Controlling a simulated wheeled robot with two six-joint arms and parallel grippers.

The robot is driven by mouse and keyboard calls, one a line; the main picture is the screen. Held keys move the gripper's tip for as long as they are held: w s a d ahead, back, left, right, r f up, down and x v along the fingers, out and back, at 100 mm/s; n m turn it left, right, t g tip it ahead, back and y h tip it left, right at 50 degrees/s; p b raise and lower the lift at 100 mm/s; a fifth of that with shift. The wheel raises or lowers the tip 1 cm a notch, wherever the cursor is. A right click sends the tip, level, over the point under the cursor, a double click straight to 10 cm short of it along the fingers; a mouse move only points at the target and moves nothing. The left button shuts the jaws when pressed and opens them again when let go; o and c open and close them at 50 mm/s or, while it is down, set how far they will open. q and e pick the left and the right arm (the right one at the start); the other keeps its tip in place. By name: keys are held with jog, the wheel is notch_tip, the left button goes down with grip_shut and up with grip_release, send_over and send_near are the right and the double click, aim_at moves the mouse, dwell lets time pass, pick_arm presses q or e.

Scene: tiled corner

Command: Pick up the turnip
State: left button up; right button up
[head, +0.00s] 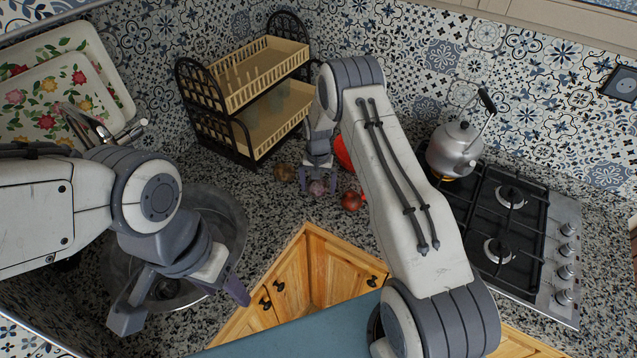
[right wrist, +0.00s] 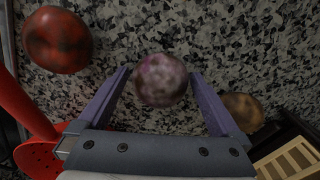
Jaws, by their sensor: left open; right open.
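The turnip (head: 317,188), a small round purplish-white vegetable, lies on the speckled countertop near the inner corner. The right wrist view shows the turnip (right wrist: 162,80) between the tips of my right gripper's two fingers, with a gap on each side. My right gripper (head: 318,184) is open and points down over it; it also shows in the right wrist view (right wrist: 160,77). My left gripper (head: 182,304) is open and empty over the sink, far to the left of the turnip.
A reddish round vegetable (head: 351,201) lies right of the turnip, and a brown one (head: 285,173) lies left of it. A red perforated utensil (head: 343,153) is behind my right arm. A dish rack (head: 247,131) stands behind; a kettle (head: 455,150) sits on the stove (head: 510,225) at right.

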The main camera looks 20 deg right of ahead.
jog(key=shift+f, duration=0.15)
jog(key=shift+c, duration=0.3)
jog(key=c, duration=1.3)
jog(key=shift+c, duration=0.2)
